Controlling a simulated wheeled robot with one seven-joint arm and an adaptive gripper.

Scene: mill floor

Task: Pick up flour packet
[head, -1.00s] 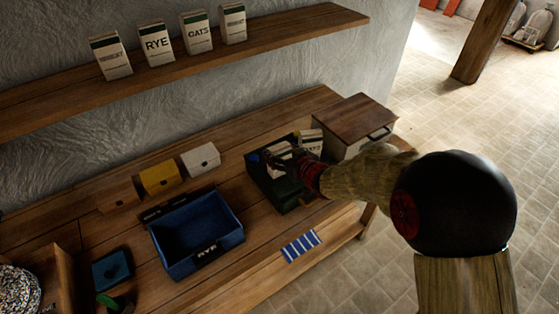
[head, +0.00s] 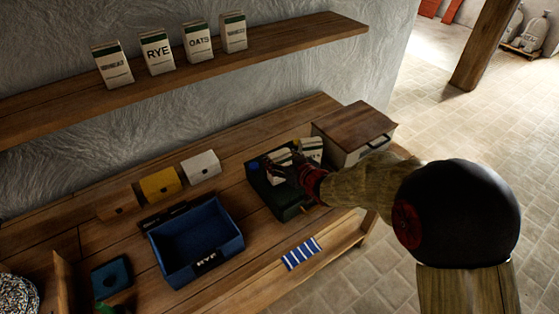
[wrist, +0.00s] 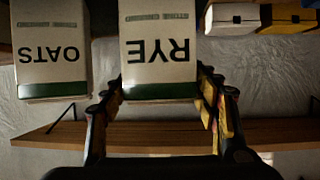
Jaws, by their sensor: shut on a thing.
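My gripper (head: 290,165) is at the dark green crate (head: 290,212) on the bench, its fingers on either side of a pale flour packet (head: 282,154). In the wrist view this packet (wrist: 158,55) reads RYE, upside down, with a dark green band, and my gripper (wrist: 160,95) is shut on it. A second pale packet (head: 311,148) stands beside it; in the wrist view a packet reading OATS (wrist: 50,50) is to the left, apart from the held one. The held packet's lower part is hidden in the head view.
A blue bin labelled RYE (head: 206,262) stands left of the crate. A wooden-topped box (head: 354,130) stands close behind and right. Small yellow (head: 160,184) and white (head: 201,166) boxes line the back. A shelf (head: 290,38) with several packets hangs above. A striped cloth (head: 302,253) lies in front.

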